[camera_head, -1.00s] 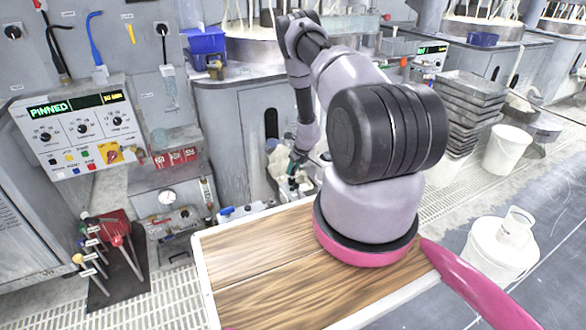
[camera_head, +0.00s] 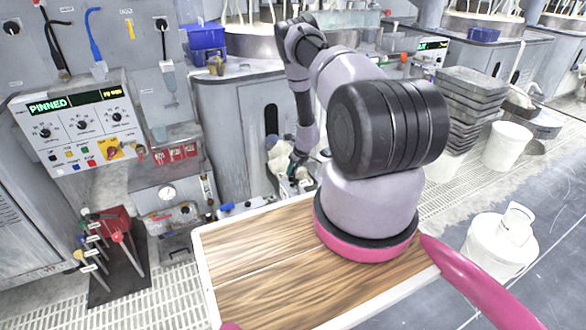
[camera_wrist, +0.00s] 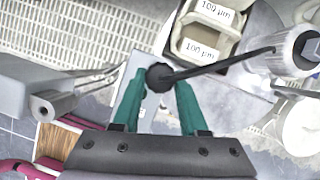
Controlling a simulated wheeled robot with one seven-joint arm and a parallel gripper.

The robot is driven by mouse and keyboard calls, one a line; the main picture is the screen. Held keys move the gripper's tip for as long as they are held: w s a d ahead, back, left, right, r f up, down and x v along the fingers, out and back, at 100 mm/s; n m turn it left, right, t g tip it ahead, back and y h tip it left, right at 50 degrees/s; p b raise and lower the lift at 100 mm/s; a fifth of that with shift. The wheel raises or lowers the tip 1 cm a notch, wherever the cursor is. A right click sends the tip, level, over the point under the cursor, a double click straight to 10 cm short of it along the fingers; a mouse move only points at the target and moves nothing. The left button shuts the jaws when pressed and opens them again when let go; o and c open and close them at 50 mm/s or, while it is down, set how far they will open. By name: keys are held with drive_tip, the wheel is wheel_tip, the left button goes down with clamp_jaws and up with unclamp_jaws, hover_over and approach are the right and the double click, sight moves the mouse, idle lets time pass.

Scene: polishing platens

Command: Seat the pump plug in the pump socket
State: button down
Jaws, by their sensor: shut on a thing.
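My gripper (camera_wrist: 160,84) has teal fingers and is shut on a round black plug (camera_wrist: 159,77), which sits between the fingertips in the wrist view. A black cable (camera_wrist: 225,63) runs from the plug to the right, towards a pale cylindrical body (camera_wrist: 299,48). In the head view my gripper (camera_head: 294,172) is low beside the grey cabinet, and the plug is too small to make out there. I cannot pick out the pump socket for certain in either view.
Cream containers labelled 100 µm (camera_wrist: 203,32) stand just beyond the plug. A grey box with a cylindrical fitting (camera_wrist: 45,103) lies to the left.

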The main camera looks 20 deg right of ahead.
drive_tip(key=shift+f, duration=0.25)
drive_tip(key=shift+c, duration=1.8)
unclamp_jaws()
drive_tip(key=v, duration=1)
drive_tip(key=shift+s+r, duration=0.2)
drive_tip(key=shift+r, duration=0.15)
drive_tip(key=shift+d, duration=0.1)
